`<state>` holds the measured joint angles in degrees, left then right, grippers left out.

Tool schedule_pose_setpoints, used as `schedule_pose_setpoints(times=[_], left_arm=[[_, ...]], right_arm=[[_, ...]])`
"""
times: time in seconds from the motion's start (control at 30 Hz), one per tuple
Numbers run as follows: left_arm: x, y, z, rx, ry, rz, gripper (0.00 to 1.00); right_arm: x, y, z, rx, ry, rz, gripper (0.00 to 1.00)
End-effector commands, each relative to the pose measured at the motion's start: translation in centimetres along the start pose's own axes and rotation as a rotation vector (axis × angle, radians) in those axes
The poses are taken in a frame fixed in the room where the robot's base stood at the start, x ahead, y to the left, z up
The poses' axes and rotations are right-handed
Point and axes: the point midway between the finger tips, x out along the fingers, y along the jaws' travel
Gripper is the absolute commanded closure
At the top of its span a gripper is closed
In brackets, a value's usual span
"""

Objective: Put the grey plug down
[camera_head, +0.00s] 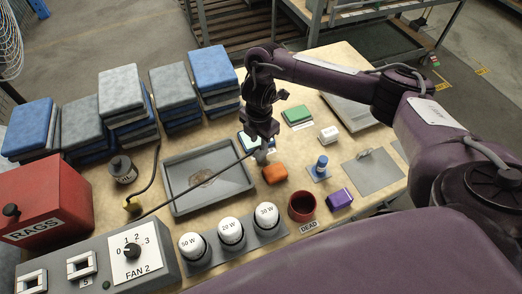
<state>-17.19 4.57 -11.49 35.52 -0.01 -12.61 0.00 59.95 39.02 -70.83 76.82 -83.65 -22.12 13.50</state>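A dark cable runs from the plug across the tray toward the lower left. Whether the plug touches the surface below is hard to tell. My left gripper is not in view.
An orange block (275,174) lies just below the gripper. Folded cloth stacks (122,98) stand at the back left.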

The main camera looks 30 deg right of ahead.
Motion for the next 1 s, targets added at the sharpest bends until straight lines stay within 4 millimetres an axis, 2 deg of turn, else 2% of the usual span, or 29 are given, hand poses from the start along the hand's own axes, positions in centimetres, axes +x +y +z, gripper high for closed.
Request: schedule_pose_setpoints(times=[0.43,0.6,0.83,1.0], left_arm=[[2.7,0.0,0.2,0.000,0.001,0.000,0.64],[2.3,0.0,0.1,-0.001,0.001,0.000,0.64],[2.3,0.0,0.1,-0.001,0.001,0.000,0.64],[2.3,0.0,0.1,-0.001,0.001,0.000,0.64]], right_arm=[[6.1,-0.3,0.1,0.001,0.003,-0.005,0.71],[7.4,-0.2,0.1,-0.001,0.001,-0.001,0.71],[7.5,-0.2,0.1,-0.002,0.001,-0.001,0.71],[7.5,-0.2,0.1,-0.001,0.001,-0.001,0.92]])
